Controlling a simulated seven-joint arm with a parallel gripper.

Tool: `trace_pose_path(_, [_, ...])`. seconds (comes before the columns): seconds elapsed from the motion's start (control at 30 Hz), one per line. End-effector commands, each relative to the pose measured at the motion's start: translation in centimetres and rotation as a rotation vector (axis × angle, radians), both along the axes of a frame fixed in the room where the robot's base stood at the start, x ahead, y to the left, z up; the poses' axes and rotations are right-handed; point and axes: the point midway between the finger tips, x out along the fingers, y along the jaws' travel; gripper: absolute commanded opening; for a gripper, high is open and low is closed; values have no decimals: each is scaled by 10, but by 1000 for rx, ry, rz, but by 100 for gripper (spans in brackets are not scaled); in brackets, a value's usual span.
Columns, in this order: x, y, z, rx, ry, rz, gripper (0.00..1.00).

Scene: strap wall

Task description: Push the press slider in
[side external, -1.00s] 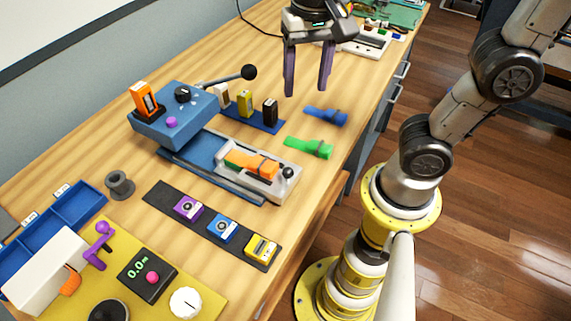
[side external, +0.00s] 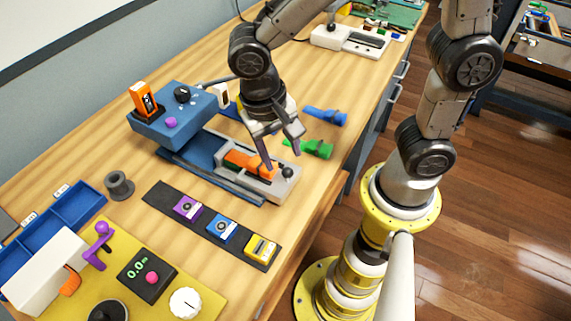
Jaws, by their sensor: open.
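The press (side external: 172,118) is a blue block with a black dial, a purple button and an orange cartridge (side external: 145,98) upright on top. Its grey slider (side external: 258,186) sticks out toward the table's front edge on a blue base. A black knob (side external: 288,173) stands at the slider's outer end. An orange strap piece (side external: 244,161) lies in the slider. My gripper (side external: 283,160) is open, pointing down over the slider's outer end, close to the knob. I cannot tell whether a finger touches the slider or strap.
A green strap (side external: 318,150) and a blue strap (side external: 328,117) lie right of the slider. A dark strip (side external: 160,199) holds purple, blue and yellow cartridges in front. A grey spool (side external: 119,185) stands left.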

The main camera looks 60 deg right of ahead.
Motion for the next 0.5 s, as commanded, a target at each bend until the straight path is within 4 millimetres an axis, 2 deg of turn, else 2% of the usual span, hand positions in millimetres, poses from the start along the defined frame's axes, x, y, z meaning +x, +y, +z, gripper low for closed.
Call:
trace_pose_path(0.1, [-3, -4, -21, -3, 5, -1, 60])
trace_pose_path(0.2, [-4, -6, -33, -2, 2, 0, 60])
trace_pose_path(0.5, [-5, -8, -47, 0, 0, -1, 60])
